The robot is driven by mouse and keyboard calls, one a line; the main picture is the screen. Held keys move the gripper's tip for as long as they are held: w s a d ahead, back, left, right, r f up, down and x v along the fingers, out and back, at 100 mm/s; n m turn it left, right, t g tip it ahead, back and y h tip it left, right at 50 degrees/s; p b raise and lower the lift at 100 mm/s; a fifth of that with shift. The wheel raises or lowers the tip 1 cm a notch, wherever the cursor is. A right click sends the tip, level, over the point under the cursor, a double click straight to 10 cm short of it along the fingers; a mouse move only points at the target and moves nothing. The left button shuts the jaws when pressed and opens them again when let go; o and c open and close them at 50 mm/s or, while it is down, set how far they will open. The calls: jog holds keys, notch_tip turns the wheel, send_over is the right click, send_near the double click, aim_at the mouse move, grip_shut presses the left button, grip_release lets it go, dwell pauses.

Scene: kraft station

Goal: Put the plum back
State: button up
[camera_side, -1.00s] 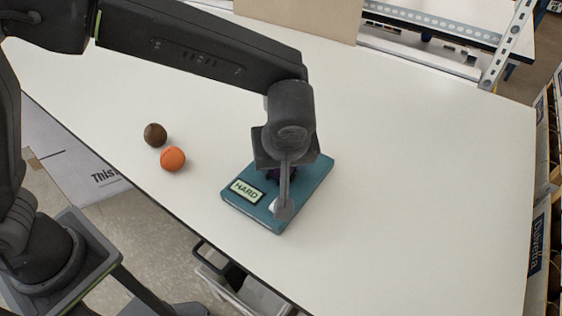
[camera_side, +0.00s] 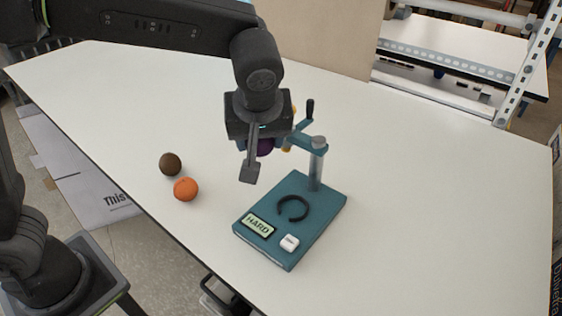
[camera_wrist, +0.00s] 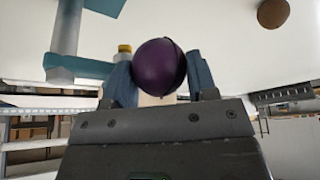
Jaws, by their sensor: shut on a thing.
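My gripper (camera_side: 258,165) is shut on the dark purple plum (camera_side: 265,147) and holds it in the air, above and left of the teal tester. The wrist view shows the plum (camera_wrist: 157,66) between the two fingers. The tester's base (camera_side: 325,203) lies on the table, with an empty black open ring (camera_side: 293,208), a "HARD" label (camera_side: 258,225) and a white button (camera_side: 289,243). Its post (camera_side: 317,165) and teal arm stand at the back, partly hidden by my gripper.
An orange (camera_side: 186,189) and a brown round fruit (camera_side: 170,164) sit on the white table (camera_side: 430,220), left of the tester. The brown one also shows in the wrist view (camera_wrist: 273,13). The table right of the tester is clear. A metal rack (camera_side: 450,70) stands behind.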

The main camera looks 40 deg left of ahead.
jog(key=a+f, duration=0.2)
jog(key=a, duration=0.5)
jog(key=a+f, duration=0.3)
jog(key=a, duration=0.5)
jog(key=shift+s+f, duration=0.15)
jog(key=shift+f, duration=2.5)
jog(key=shift+f, duration=0.75)
jog(key=o, duration=1.1)
jog(key=shift+c, duration=0.2)
jog(key=shift+r, duration=0.15)
